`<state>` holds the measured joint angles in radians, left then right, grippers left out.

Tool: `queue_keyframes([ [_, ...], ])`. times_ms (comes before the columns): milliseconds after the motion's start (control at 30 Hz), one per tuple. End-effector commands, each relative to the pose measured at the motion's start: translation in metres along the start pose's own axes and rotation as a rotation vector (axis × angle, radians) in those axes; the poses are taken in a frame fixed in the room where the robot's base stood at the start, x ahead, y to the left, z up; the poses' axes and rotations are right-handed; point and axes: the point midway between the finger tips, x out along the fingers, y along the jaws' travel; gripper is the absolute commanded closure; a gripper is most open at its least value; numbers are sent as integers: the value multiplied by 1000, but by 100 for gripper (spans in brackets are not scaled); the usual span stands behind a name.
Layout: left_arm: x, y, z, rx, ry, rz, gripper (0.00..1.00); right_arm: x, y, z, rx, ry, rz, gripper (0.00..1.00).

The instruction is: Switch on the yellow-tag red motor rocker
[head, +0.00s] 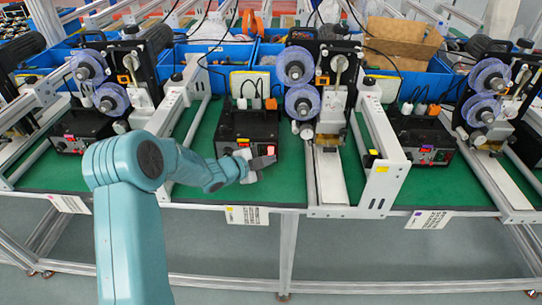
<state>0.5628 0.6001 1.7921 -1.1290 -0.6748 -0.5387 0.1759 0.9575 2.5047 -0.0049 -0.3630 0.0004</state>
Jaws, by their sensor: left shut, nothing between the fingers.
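The middle black control box (248,125) stands on the green bench top. A small yellow mark shows on its front, and the paper label (247,215) on the bench edge below it also carries a yellow patch. A red rocker (271,150) shows bright on the right side of the box front. My left gripper (266,161) is shut and empty, with its tips right at the box front, just below the rocker. I cannot tell whether they touch it. The gripper hides part of the lower box front. My right gripper is out of view.
Similar control boxes stand at left (84,128) and right (422,138). Coder machines with purple reels (302,100) stand beside the boxes. White frame rails (384,165) flank the middle station. Blue bins (410,82) line the back.

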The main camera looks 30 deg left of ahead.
Motion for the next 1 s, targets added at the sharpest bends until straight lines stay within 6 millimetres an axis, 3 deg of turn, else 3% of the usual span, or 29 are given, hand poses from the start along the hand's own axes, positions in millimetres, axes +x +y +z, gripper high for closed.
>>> queue_keyframes([
  [533,-9,7,-6,0,0,-1,100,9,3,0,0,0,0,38],
  [1000,-39,30,-28,-1,0,-1,100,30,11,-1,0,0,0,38],
])
